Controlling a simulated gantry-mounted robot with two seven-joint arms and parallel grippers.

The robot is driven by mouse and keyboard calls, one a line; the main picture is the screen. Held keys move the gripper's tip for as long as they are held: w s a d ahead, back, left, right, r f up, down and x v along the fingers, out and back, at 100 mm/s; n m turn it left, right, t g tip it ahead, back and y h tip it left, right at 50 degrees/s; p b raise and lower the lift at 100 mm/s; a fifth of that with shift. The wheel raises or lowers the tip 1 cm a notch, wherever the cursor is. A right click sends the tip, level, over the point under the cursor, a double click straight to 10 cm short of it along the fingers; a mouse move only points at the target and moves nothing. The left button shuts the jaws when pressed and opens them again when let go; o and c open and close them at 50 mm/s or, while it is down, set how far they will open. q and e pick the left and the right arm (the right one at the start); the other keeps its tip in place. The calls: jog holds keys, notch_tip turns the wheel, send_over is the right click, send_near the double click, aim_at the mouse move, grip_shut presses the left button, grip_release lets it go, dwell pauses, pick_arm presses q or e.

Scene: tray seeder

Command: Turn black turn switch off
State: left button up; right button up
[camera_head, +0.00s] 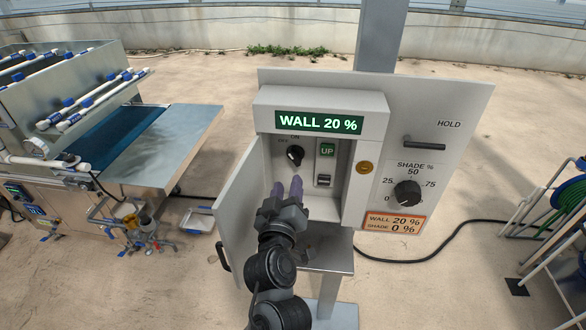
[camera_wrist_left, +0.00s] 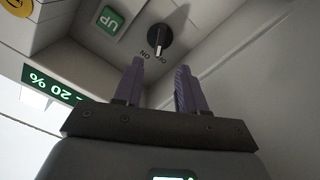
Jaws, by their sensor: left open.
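The black turn switch (camera_head: 295,155) sits in the upper left of the open control box, under OFF and ON labels. Its knob also shows in the left wrist view (camera_wrist_left: 159,40), where its white mark lies roughly along the picture's vertical. I cannot clearly tell which label it points at. My left gripper (camera_head: 287,186) is inside the box opening, just below the switch. In the left wrist view its two purple fingers (camera_wrist_left: 158,82) are apart with nothing between them, and the knob lies beyond their tips. My right gripper is not in view.
The box door (camera_head: 238,222) stands open at the left. A green UP sign (camera_head: 327,150) and a toggle switch (camera_head: 324,180) are right of the black switch. A large SHADE dial (camera_head: 407,193) and a HOLD handle (camera_head: 424,144) are on the panel. The display (camera_head: 319,123) reads WALL 20 %.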

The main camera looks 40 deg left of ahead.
aim_at(294, 160)
pick_arm(q)
jog(key=b+x, duration=0.1)
jog(key=x, duration=0.9)
jog(key=shift+d, duration=0.1)
grip_shut()
